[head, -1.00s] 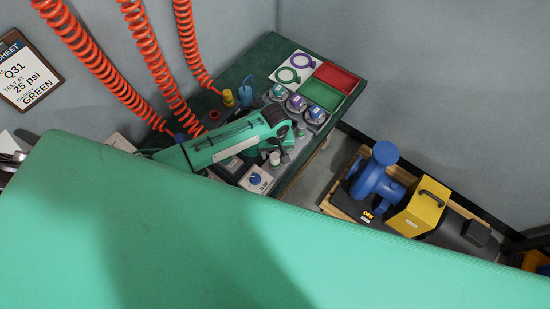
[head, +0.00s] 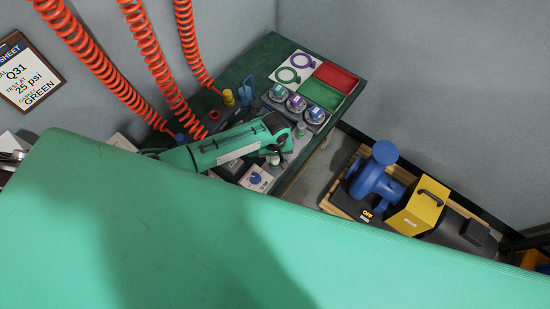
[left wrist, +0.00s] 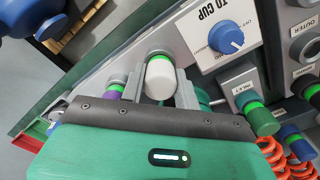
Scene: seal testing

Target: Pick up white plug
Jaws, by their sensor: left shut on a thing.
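The white plug (left wrist: 160,78) shows in the left wrist view as a white cylinder with a green band. My left gripper (left wrist: 158,92) has one finger on each side of it and is shut on it. I cannot tell whether the plug is seated in the panel or clear of it. In the head view the left gripper (head: 276,150) is over the front right of the bench, and the plug (head: 275,159) shows small beside the fingers. My right gripper is not in view.
A "TO CUP" panel with a blue knob (left wrist: 229,40) is close by, as is a green plug (left wrist: 260,118). The bench also holds a red tray (head: 336,76) and several capped cups (head: 296,103). Orange coiled hoses (head: 160,70) hang behind the arm.

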